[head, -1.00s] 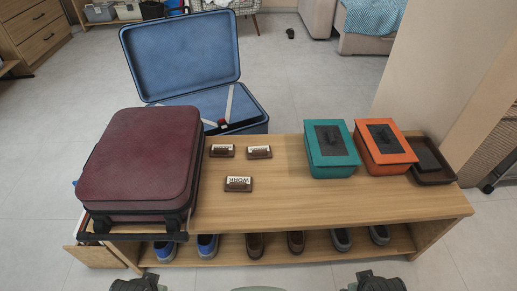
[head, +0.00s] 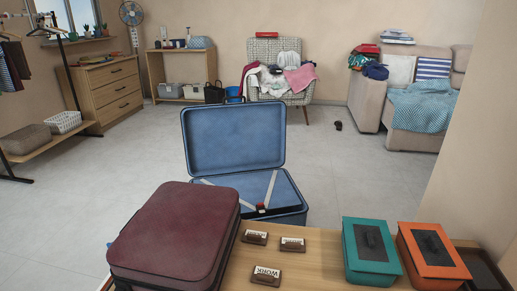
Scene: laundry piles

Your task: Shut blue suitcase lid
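The blue suitcase stands on the floor behind the wooden bench in the head view. Its lid (head: 234,139) is up and leans back a little, inner side facing me. Its base (head: 288,211) holds crossed white straps with a small dark and red buckle at the middle. The maroon suitcase and the bench hide the base's lower front. Neither of my grippers shows in this view.
A closed maroon suitcase (head: 177,232) lies on the bench (head: 322,270), left and in front of the blue one. Several label blocks, a teal box (head: 370,251) and an orange box (head: 432,257) stand there too. The floor (head: 330,165) around the blue suitcase is clear.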

